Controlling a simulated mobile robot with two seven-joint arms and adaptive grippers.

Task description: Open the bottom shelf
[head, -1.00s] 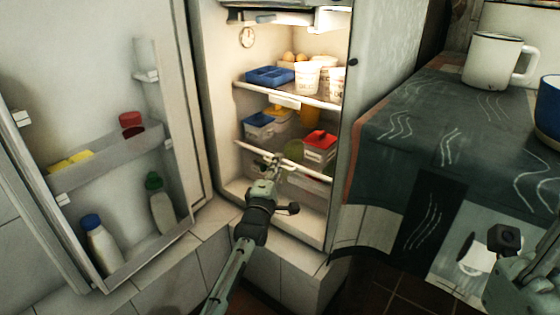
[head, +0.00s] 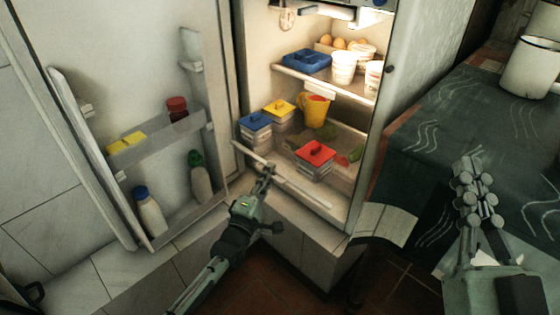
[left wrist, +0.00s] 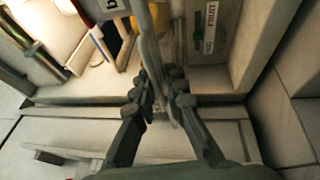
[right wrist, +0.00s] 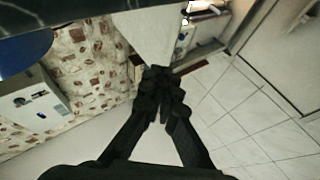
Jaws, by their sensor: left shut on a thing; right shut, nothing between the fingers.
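The fridge stands open, and its bottom shelf (head: 298,188) has a pale front edge that slants across the opening. My left gripper (head: 267,170) is shut on this front edge near its middle. In the left wrist view the pale edge strip (left wrist: 150,48) runs between the fingers. On the shelf stand a blue-lidded box (head: 256,122), a yellow-lidded box (head: 284,108), a red-lidded box (head: 316,155) and a yellow jug (head: 315,108). My right gripper (head: 471,165) is shut and empty, raised in front of the counter.
The open fridge door (head: 160,140) with bottles is on the left. Tiled floor lies in front.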

